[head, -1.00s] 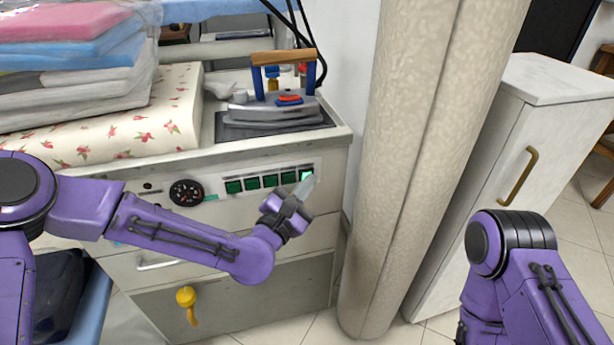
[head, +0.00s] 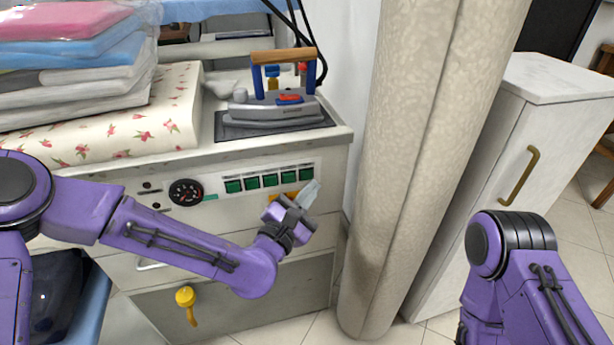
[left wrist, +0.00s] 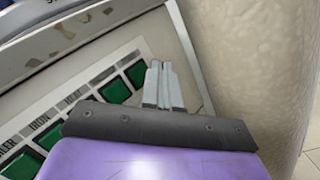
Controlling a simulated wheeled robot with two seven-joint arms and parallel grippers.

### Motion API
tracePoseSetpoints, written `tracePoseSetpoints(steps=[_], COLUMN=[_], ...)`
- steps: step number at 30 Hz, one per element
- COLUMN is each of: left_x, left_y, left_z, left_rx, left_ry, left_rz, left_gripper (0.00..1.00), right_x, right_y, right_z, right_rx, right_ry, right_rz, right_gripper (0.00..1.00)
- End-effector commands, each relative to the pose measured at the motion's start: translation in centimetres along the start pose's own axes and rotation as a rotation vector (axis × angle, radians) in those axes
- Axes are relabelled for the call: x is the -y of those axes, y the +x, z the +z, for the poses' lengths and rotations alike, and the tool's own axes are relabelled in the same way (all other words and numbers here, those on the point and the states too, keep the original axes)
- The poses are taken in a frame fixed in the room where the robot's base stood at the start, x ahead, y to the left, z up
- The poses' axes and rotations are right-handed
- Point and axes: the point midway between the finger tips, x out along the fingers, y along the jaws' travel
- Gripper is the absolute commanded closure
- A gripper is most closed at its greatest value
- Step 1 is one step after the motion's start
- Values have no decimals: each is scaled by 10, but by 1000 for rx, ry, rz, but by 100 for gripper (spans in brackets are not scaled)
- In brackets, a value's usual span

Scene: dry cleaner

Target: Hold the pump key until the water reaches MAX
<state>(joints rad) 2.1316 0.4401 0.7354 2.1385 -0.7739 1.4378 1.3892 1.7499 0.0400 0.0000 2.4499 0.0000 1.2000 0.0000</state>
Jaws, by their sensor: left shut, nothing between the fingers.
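A control panel (head: 222,206) on the front of the ironing station carries a row of several green keys; the rightmost key (head: 305,173) is dark green. My left gripper (head: 314,184) is shut and empty, its tips just below and right of that key. In the left wrist view the shut fingertips (left wrist: 156,64) lie beside the last visible key (left wrist: 137,73), apparently clear of it. Labels there read IRON and HEAT; I cannot read a pump label. A round dial (head: 186,192) sits at the panel's left. No water level or MAX mark is discernible. My right gripper is out of view.
An iron (head: 275,112) stands on a dark pad above the panel. Folded, wrapped cloths (head: 75,60) are stacked at left. A beige column (head: 400,170) stands close to the right of the panel, with a white cabinet (head: 500,170) beyond. A yellow handle (head: 186,298) hangs below.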

Motion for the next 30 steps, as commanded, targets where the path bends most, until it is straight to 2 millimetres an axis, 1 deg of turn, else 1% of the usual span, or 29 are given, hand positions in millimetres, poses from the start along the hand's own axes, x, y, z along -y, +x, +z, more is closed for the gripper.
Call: tracePoseSetpoints(steps=[6,12,30], left_x=[13,21,21], left_y=[-16,-28,-29], left_z=[11,20,21], left_rx=[2,1,0], left_ry=[0,1,1], left_rz=[-2,-2,-1], left_gripper=[100,100,100], right_x=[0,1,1], right_y=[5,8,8], right_z=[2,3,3], right_rx=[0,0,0], right_ry=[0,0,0], right_rz=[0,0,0], right_gripper=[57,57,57])
